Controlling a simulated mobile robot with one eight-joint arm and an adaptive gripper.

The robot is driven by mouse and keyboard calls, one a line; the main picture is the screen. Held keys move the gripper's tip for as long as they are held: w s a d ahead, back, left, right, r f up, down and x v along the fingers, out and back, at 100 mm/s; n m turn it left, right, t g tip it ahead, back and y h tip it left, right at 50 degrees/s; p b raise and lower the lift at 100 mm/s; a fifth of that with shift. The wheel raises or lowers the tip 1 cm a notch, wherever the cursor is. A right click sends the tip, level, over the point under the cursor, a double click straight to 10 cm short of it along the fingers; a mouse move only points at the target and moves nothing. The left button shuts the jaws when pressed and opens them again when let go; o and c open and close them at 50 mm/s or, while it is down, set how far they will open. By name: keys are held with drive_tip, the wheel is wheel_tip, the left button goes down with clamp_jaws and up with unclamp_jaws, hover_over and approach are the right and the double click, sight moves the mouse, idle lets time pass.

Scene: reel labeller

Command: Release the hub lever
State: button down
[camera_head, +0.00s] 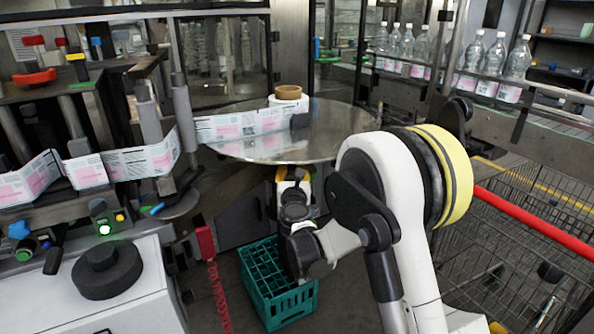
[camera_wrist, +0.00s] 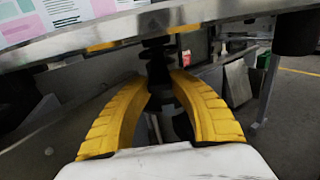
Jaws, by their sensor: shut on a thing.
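The round metal reel table (camera_head: 330,135) carries a small label reel with a brown core (camera_head: 288,93) at its hub. In the wrist view, the table's rim (camera_wrist: 215,15) crosses the top. A black stepped part (camera_wrist: 157,62), which looks like the hub lever, hangs below it. My gripper (camera_wrist: 158,78) has its yellow fingers closed around this part from both sides. In the head view, my gripper (camera_head: 293,174) is just below the table's front edge. The lever is hidden there by the table and my arm.
A teal crate (camera_head: 283,300) stands on the floor below my arm. The printed label web (camera_head: 240,125) runs left from the reel. Bottles (camera_head: 495,62) line the conveyor at right. A red rail (camera_head: 530,222) and wire carts (camera_head: 520,265) stand at right.

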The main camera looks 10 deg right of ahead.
drive_tip(key=shift+a, duration=0.15)
drive_tip(key=c, duration=1.1)
unclamp_jaws()
drive_tip(key=shift+w+a+f, duration=0.1)
drive_tip(key=shift+w, duration=0.05)
drive_tip(key=shift+c, duration=0.2)
drive_tip(key=s+a, duration=0.1)
drive_tip(key=s, duration=1.1)
drive_tip(key=shift+a, duration=0.25)
drive_tip(key=shift+d, duration=0.1)
